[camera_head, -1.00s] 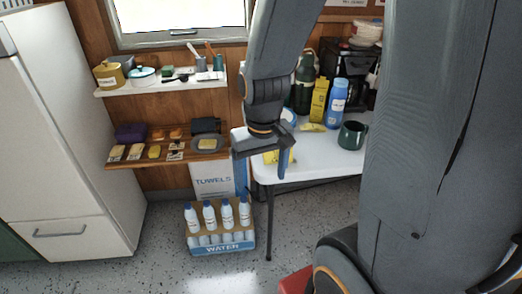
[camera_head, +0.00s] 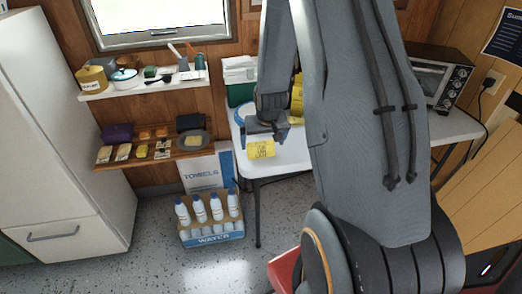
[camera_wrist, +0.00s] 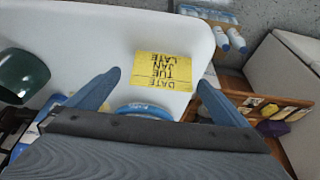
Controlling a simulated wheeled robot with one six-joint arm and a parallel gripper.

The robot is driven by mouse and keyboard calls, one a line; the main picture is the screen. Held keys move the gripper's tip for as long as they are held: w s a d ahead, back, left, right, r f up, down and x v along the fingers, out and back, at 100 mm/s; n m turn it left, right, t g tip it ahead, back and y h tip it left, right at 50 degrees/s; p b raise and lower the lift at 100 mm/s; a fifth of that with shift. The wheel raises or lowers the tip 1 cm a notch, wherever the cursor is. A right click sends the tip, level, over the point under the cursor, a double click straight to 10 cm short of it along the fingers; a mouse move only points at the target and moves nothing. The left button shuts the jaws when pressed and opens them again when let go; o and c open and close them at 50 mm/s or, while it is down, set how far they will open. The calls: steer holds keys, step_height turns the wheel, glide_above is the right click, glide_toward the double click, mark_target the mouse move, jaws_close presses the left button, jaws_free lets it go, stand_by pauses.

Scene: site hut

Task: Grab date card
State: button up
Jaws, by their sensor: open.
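The date card is a yellow card (camera_head: 261,149) with dark printed text, lying near the front left edge of the white table (camera_head: 276,169). My gripper (camera_head: 265,133) is open and empty, close behind the card in the head view. In the wrist view its two blue-grey fingers (camera_wrist: 158,80) are spread wide, with the card seen between and ahead of them. I cannot tell the height gap to the card.
A blue-rimmed round item (camera_wrist: 146,111) sits close to the card. A dark green mug (camera_wrist: 22,76) stands on the table. Wall shelves (camera_head: 150,156) are left, and a water-bottle case (camera_head: 212,233) is on the floor. A toaster oven (camera_head: 437,80) stands right.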

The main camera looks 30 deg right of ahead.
mark_target(261, 145)
steer(key=shift+p+x, duration=0.65)
steer(key=shift+x, duration=1.75)
steer(key=shift+w+a, duration=0.15)
steer(key=shift+a, duration=0.05)
steer(key=shift+r, duration=0.1)
steer(key=c, duration=1)
